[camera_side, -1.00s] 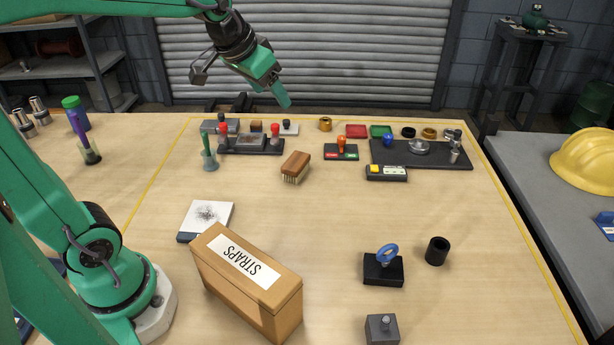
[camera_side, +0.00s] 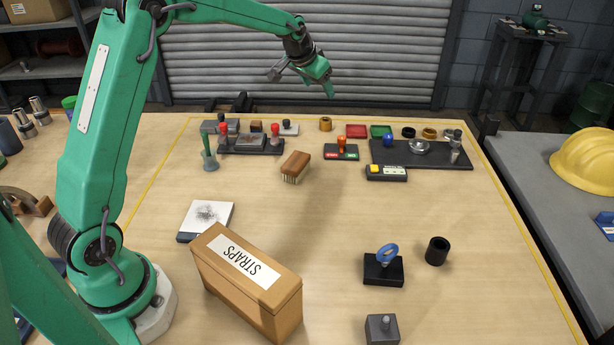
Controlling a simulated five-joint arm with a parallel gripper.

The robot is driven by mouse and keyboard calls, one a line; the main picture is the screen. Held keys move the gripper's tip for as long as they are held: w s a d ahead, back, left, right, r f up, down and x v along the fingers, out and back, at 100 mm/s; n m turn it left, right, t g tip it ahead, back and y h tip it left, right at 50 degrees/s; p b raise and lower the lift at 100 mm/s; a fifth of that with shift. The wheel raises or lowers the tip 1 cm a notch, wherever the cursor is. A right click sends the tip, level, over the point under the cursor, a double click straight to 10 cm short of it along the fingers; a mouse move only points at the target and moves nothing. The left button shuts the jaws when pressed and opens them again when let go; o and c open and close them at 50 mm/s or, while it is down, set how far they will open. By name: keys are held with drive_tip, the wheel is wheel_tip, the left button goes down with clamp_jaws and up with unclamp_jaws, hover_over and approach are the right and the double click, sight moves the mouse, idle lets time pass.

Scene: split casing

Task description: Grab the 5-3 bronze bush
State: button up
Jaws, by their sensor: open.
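Two bronze-coloured rings stand at the back of the table: one (camera_side: 325,124) left of the red tray, and one (camera_side: 429,134) behind the dark plate. I cannot read any 5-3 mark on either, so I cannot tell which one is the 5-3 bronze bush.
Near the rings are a red tray (camera_side: 356,131), a green tray (camera_side: 380,131), a black ring (camera_side: 408,132) and a dark plate (camera_side: 440,155). A brush (camera_side: 296,165) and STRAPS box (camera_side: 248,285) stand nearer. The table's middle is clear.

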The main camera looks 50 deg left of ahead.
approach(325, 119)
drive_tip(key=d+f, duration=0.1)
drive_tip(key=shift+d+f, duration=0.1)
drive_tip(key=shift+d, duration=0.05)
drive_tip(key=shift+f, duration=0.1)
drive_tip(key=shift+x, duration=1.15)
drive_tip(key=shift+w+f, duration=0.1)
drive_tip(key=shift+w, duration=0.05)
drive_tip(key=shift+a+x, duration=0.2)
drive_tip(key=shift+x, duration=2.25)
drive_tip(key=c, duration=1.4)
